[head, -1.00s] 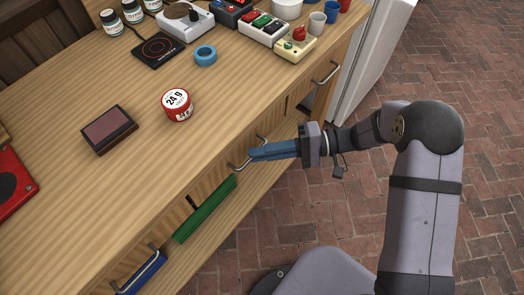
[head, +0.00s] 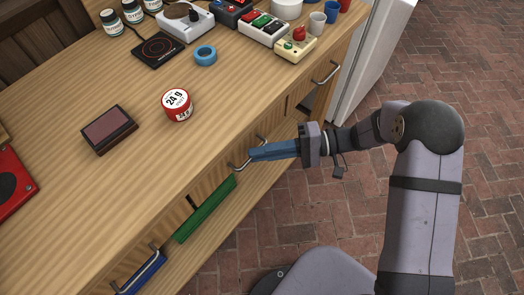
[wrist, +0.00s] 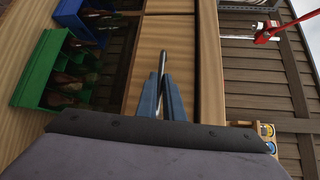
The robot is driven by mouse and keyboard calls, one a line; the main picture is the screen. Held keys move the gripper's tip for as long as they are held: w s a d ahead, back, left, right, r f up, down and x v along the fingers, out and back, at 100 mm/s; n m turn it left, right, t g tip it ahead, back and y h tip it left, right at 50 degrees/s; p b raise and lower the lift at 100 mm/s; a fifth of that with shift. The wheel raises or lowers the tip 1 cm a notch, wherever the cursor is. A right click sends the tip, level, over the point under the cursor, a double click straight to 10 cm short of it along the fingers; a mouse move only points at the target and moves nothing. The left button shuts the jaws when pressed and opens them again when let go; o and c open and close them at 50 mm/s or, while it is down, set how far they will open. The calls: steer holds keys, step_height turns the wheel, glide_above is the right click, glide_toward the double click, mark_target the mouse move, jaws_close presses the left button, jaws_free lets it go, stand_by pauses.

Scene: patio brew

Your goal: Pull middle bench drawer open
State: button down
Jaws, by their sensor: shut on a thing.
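The middle bench drawer has a metal bar handle (head: 234,166) on the bench's front side. My gripper (head: 252,154) reaches in from the right, its blue fingers shut on this handle. In the wrist view the handle bar (wrist: 163,62) stands between the two fingers (wrist: 162,98). The drawer's wooden front shows behind the bar, and the drawer looks closed. The fingers cover part of the handle in the head view.
The bench top (head: 120,195) overhangs nearby. A green bin (head: 206,210) and a blue bin (head: 130,282) sit below its front edge. Another handle (head: 326,74) is at the right. A red-and-white tin (head: 177,105) stands on the bench. The brick floor is open in front.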

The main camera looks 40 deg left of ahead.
steer(key=shift+d, duration=0.1)
steer(key=d+p, duration=0.1)
steer(key=d, duration=2.1)
steer(key=shift+d, duration=0.15)
steer(key=c, duration=1.9)
jaws_free()
steer(key=v, duration=0.7)
steer(key=shift+w, duration=0.15)
steer(key=shift+d, duration=0.15)
